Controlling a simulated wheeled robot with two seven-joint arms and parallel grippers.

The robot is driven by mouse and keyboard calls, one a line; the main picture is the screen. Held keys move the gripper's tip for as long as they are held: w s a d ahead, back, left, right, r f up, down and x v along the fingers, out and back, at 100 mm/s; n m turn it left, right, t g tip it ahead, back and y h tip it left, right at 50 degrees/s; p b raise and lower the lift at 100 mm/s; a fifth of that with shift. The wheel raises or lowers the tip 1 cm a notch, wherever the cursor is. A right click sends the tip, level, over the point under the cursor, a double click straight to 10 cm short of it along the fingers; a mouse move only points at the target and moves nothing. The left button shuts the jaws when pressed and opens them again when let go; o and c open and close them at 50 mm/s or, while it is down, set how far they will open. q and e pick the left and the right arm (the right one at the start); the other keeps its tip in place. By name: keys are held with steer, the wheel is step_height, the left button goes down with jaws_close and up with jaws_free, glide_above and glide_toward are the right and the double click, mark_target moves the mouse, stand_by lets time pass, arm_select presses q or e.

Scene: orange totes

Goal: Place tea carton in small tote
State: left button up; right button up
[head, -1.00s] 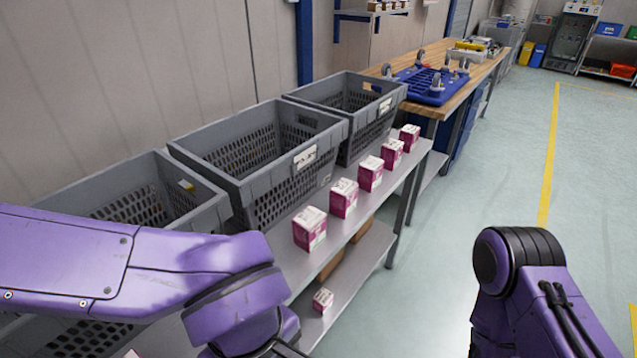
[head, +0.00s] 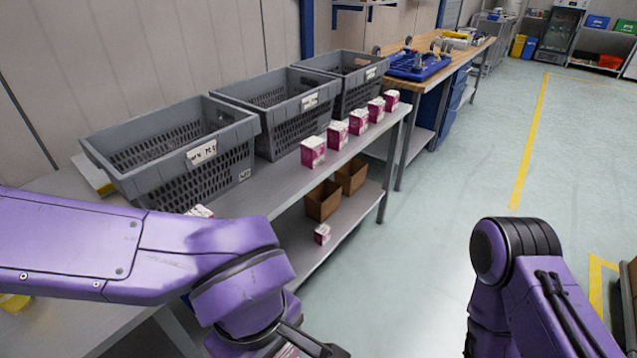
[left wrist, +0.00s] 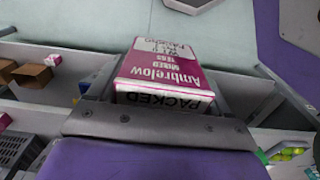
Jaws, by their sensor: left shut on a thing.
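My left gripper (left wrist: 168,85) is shut on a magenta-and-white carton (left wrist: 165,68) labelled "Ambrelow" and "PACKED". In the head view only part of the left gripper (head: 305,345) and a sliver of this carton (head: 288,351) show at the bottom edge, in front of the shelf unit. Similar cartons stand in a row along the top shelf's front edge, the nearest clear one (head: 313,152) right of the middle tote. Three grey totes stand behind them: near (head: 200,154), middle (head: 312,101) and far (head: 372,73). No orange tote shows. My right gripper is out of view.
The lower shelf (head: 345,225) bears two open brown boxes (head: 323,201) and a small carton (head: 322,234). A wooden workbench (head: 430,75) with a blue item (head: 419,66) stands beyond.

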arm_select(q)
steer(key=shift+s+m, duration=0.3)
steer(key=shift+s, duration=0.15)
steer(key=shift+r+m, duration=0.1)
steer(key=shift+m, duration=0.3)
steer(key=w+a+m, duration=0.2)
steer(key=w+m, duration=0.3)
steer(key=w, duration=0.3)
steer(key=w+a+m, duration=0.2)
steer(key=w+m, duration=0.2)
steer(key=w, duration=0.4)
steer(key=w+a+f, duration=0.6)
steer(key=a+f, duration=0.3)
steer(key=f, duration=0.2)
steer(key=shift+w+d, duration=0.1)
steer(key=shift+w, duration=0.05)
